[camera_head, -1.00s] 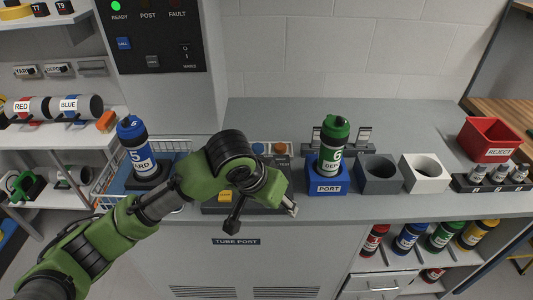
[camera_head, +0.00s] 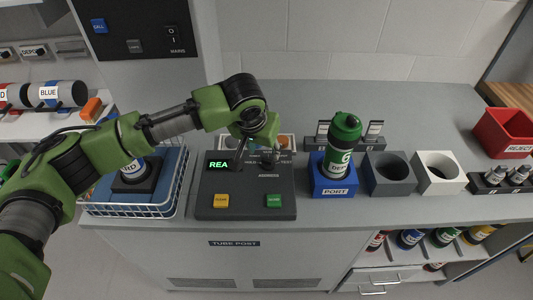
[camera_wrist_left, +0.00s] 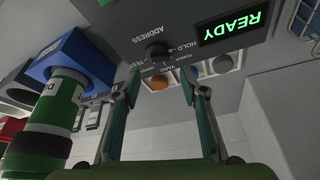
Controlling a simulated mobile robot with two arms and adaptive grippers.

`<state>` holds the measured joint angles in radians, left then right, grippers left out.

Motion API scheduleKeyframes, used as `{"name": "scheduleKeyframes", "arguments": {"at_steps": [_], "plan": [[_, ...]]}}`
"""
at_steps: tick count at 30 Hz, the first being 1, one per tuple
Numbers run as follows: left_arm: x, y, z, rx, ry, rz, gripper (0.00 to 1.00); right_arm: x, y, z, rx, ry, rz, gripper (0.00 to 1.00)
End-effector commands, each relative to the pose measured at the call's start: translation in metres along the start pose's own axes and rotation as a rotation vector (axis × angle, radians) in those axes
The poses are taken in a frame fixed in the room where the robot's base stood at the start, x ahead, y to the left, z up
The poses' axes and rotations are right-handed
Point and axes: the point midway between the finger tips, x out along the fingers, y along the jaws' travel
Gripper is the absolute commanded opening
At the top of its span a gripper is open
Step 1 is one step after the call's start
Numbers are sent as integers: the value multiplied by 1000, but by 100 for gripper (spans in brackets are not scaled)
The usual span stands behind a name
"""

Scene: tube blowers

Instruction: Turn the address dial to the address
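The address dial is a small black knob (camera_wrist_left: 157,52) on the dark console, with printed labels such as HOLD, TEST and YARD around it. In the head view my gripper partly hides the dial, above the ADDRESS label on the console (camera_head: 245,187). A green-lit display (camera_wrist_left: 232,25) beside the dial reads READY in the wrist view. My left gripper (camera_head: 256,152) is over the back of the console; in the wrist view its two fingers (camera_wrist_left: 161,82) are spread apart and empty, with the dial ahead between them. Contact with the dial does not show. My right gripper is not in view.
A green-capped carrier (camera_head: 342,145) stands in the blue PORT block (camera_head: 333,188) just right of the console. Grey (camera_head: 389,175) and white (camera_head: 438,175) holders stand further right. A wire basket (camera_head: 130,210) is on the left. Yellow (camera_head: 221,201) and green (camera_head: 273,201) buttons sit at the console's front.

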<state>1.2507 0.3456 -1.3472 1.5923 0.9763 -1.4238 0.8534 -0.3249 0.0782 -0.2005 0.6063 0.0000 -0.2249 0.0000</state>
Motion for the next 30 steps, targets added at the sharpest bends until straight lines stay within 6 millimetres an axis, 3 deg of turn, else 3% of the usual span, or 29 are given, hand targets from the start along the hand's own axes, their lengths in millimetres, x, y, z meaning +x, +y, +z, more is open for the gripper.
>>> {"name": "scheduleKeyframes", "arguments": {"at_steps": [9, 22, 26, 27, 30], "plan": [[51, 1, 0, 1, -2, 0, 39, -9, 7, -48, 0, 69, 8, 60], [61, 1, 0, 2, 1, 1, 39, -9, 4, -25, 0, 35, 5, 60], [61, 1, 0, 2, 1, 1, 5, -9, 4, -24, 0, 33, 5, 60], [61, 1, 0, 2, 1, 1, 1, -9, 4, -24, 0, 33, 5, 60], [61, 1, 0, 2, 1, 1, 1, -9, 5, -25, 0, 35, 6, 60]]}}
